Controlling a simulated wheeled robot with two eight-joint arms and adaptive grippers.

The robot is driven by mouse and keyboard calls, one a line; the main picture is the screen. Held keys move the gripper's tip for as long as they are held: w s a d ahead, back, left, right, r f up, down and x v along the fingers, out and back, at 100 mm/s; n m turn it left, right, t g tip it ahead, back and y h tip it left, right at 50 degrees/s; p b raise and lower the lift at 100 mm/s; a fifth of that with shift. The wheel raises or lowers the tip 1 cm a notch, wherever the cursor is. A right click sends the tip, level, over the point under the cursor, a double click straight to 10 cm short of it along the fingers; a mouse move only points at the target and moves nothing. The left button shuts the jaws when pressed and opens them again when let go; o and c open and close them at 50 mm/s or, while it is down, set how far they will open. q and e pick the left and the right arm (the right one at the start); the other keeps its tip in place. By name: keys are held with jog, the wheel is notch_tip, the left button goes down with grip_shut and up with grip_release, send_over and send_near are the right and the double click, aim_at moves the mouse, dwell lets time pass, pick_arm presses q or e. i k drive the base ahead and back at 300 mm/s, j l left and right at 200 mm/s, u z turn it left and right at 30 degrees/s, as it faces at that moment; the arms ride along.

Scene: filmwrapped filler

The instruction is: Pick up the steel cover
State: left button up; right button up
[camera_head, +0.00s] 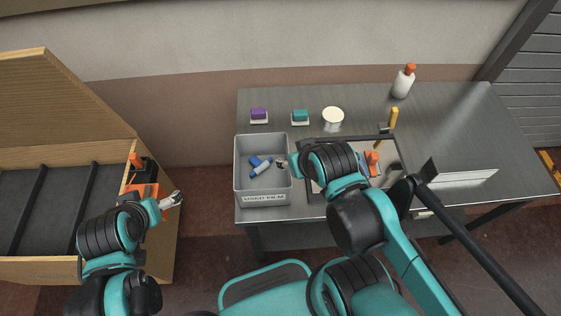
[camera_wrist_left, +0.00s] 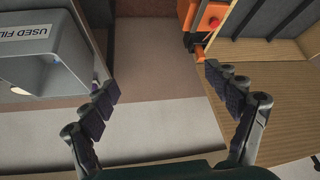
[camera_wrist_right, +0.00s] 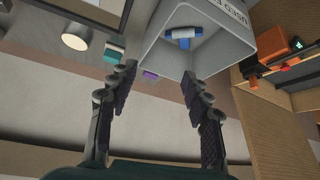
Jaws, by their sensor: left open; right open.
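No object in view is clearly the steel cover. A round tin (camera_head: 333,116) with a pale top and metal side stands at the back of the steel table (camera_head: 440,115); it also shows in the right wrist view (camera_wrist_right: 75,42). A flat pale panel (camera_head: 460,179) with a dark edge is at the table's front right. My right arm hides part of a dark-framed tray (camera_head: 312,193). My right gripper (camera_head: 282,163) is open and empty near the right rim of the grey bin. My left gripper (camera_head: 172,200) is open and empty beside the wooden crate.
The grey bin (camera_head: 263,199), marked USED FILM, holds blue and white pieces (camera_head: 262,169). Purple (camera_head: 258,114) and teal (camera_head: 300,116) blocks and a white bottle (camera_head: 403,82) stand at the back. An orange device (camera_head: 142,189) sits at the open wooden crate's (camera_head: 168,222) edge.

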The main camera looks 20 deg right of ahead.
aim_at(476, 166)
jog(key=z, duration=2.3)
jog(key=i+l, duration=0.95)
jog(key=l, duration=0.15)
